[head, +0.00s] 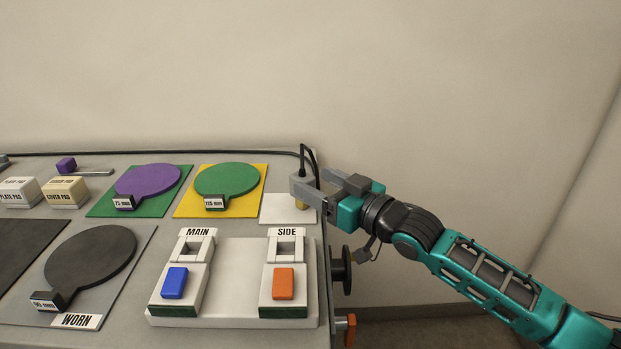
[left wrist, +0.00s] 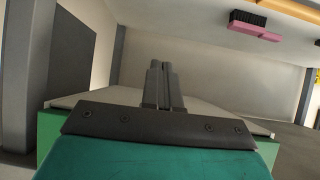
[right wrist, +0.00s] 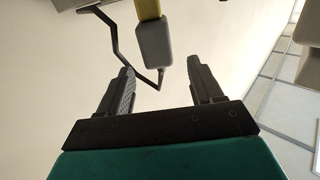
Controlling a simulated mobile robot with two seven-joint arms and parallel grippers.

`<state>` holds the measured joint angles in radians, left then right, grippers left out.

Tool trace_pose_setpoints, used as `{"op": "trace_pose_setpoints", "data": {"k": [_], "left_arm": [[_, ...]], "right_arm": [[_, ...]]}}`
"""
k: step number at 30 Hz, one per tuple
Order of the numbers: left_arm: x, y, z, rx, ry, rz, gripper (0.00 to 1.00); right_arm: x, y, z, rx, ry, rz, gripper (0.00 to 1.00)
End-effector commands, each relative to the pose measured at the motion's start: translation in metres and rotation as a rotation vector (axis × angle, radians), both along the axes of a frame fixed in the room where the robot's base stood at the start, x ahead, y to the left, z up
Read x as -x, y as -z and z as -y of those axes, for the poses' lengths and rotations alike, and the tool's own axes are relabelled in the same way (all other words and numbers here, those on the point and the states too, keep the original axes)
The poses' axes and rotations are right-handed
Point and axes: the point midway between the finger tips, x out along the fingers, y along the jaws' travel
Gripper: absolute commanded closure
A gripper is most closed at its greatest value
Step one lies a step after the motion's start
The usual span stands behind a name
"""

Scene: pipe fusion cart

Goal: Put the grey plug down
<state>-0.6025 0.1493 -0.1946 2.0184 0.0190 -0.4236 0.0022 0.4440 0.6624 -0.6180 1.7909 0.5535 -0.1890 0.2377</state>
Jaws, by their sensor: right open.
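The grey plug (head: 299,187), with a yellow lower part and a black cord rising from it, is over the white square pad (head: 278,208) at the panel's back right corner. Whether it touches the pad is hard to tell. My right gripper (head: 322,190) reaches in from the right, just beside the plug. In the right wrist view the plug (right wrist: 155,46) appears between and beyond the fingertips, with gaps on both sides. The right fingers are open. My left gripper (left wrist: 162,80) shows only in the left wrist view, its fingers together with nothing visible between them.
A white block with MAIN and SIDE sockets, a blue switch (head: 174,283) and an orange switch (head: 283,284) stands in front of the pad. Green disc (head: 227,179) and purple disc (head: 147,180) lie left. A dark knob (head: 341,270) juts from the panel's right side.

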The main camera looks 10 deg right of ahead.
Motion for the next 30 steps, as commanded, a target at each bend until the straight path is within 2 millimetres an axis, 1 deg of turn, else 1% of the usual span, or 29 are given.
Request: {"op": "trace_pose_setpoints", "data": {"k": [1, 3, 6, 12, 26, 29, 30], "left_arm": [[0.0, -0.001, 0.0, 0.0, -0.001, 0.001, 1.0], [0.0, -0.002, -0.001, -0.002, -0.001, 0.001, 1.0], [0.0, -0.002, -0.001, -0.002, -0.002, 0.002, 1.0], [0.001, -0.002, -0.002, -0.003, -0.003, 0.0, 1.0], [0.002, -0.001, 0.0, 0.0, 0.0, -0.002, 1.0], [0.004, -0.002, 0.004, -0.012, 0.027, -0.001, 1.0], [0.005, -0.003, 0.006, -0.02, 0.047, 0.0, 1.0]], "right_arm": [[0.008, 0.001, 0.006, 0.002, 0.001, -0.002, 0.35], [0.017, 0.001, 0.011, 0.002, 0.0, -0.002, 0.35], [0.027, 0.001, 0.018, 0.001, 0.001, -0.002, 0.35], [0.037, 0.0, 0.025, 0.001, 0.001, -0.001, 0.35], [0.037, -0.001, 0.026, 0.0, 0.003, 0.002, 0.35], [0.031, -0.009, 0.033, 0.002, 0.022, 0.02, 0.35], [0.027, -0.015, 0.039, 0.003, 0.037, 0.033, 0.35]]}}
